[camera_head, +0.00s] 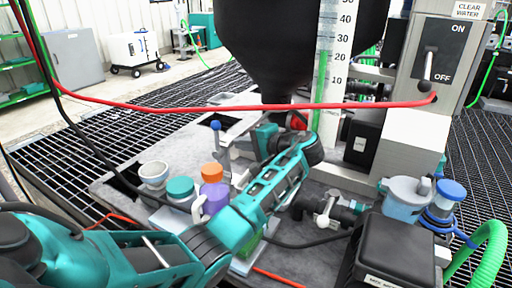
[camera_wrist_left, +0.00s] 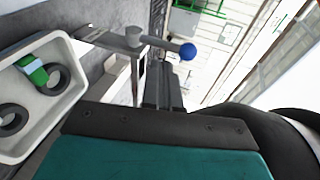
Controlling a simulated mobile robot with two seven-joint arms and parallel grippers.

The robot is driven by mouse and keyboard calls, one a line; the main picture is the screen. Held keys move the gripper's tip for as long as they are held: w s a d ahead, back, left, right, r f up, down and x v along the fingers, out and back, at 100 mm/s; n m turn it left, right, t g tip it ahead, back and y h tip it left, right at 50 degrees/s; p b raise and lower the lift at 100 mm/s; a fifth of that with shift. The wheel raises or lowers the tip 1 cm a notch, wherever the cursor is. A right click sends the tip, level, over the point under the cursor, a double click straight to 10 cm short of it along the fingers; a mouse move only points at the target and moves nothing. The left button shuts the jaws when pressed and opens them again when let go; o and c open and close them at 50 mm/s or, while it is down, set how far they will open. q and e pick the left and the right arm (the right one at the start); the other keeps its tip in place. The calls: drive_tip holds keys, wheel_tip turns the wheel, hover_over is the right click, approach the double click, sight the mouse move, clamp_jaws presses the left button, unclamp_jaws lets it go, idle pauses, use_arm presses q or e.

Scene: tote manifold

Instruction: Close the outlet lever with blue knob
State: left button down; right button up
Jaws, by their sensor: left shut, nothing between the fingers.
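The blue knob (camera_head: 216,125) tops a thin metal lever (camera_head: 224,150) that stands nearly upright at the middle of the bench, left of the black hopper's outlet. In the left wrist view the blue knob (camera_wrist_left: 188,51) sits at the end of the lever, just beyond the fingertips. My left gripper (camera_head: 246,140) is right of the lever, close to it. Its dark fingers (camera_wrist_left: 163,88) are together with nothing between them. Whether they touch the lever is unclear. My right gripper is not in view.
A red hose (camera_head: 200,108) crosses above the bench. An orange-capped bottle (camera_head: 212,172) and a teal-lidded jar (camera_head: 180,187) stand left of my forearm. A white-knobbed valve (camera_head: 324,219) and a black box (camera_head: 392,247) are at right. A white tray (camera_wrist_left: 70,98) shows in the wrist view.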

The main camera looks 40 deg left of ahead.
sight(218, 136)
use_arm(q)
drive_tip(key=x, duration=0.4)
drive_tip(key=r+b+x, duration=0.1)
drive_tip(key=x, duration=0.1)
drive_tip(key=shift+a, duration=0.45)
